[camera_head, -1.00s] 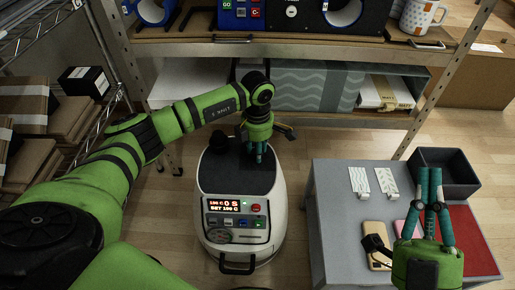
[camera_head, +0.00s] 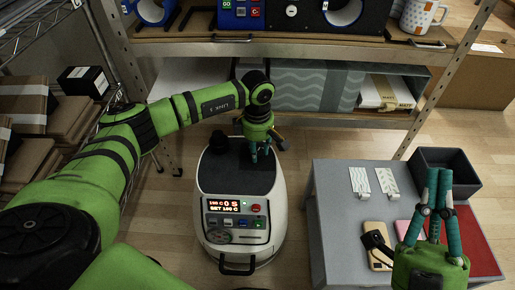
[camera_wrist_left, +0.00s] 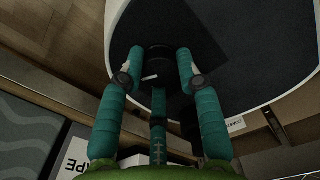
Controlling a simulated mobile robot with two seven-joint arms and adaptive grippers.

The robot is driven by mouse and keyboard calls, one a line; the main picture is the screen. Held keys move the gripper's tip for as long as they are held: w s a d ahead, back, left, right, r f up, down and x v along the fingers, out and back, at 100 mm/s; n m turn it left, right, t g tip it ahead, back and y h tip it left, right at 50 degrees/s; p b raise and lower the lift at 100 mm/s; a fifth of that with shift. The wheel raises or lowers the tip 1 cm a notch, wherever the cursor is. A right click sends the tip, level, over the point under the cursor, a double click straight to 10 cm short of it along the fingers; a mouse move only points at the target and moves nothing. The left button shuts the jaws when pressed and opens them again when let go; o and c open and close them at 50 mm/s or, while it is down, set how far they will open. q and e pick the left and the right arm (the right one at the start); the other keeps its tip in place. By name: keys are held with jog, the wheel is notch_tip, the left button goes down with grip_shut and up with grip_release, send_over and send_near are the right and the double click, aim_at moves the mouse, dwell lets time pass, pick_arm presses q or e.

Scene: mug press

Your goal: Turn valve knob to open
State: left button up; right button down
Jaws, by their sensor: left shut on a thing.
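The white machine (camera_head: 277,218) with a dark top and a lit front panel stands on the floor in the middle of the head view. My left gripper (camera_head: 260,153) points down over the rear right of its top. In the left wrist view, my left gripper's fingers (camera_wrist_left: 157,68) close around a black round knob (camera_wrist_left: 158,52) with a short white mark, the valve knob. The fingers hide this knob in the head view. My right gripper (camera_head: 439,172) is over the right table, away from the machine. Its fingers are close together, and I cannot tell if they are shut.
A black cap (camera_head: 219,142) stands at the machine's rear left. The grey table (camera_head: 335,220) at right holds patterned cards, a phone-like item (camera_head: 377,238) and a dark bin (camera_head: 470,178). A metal shelf (camera_head: 300,50) spans the back. Boxes (camera_head: 25,100) stand on the left rack.

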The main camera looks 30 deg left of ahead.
pick_arm(q)
jog(key=shift+s+f, duration=0.1)
jog(key=shift+f, duration=0.05)
jog(key=o, duration=1.1)
jog(key=shift+o, duration=0.2)
notch_tip(320, 180, up, 12)
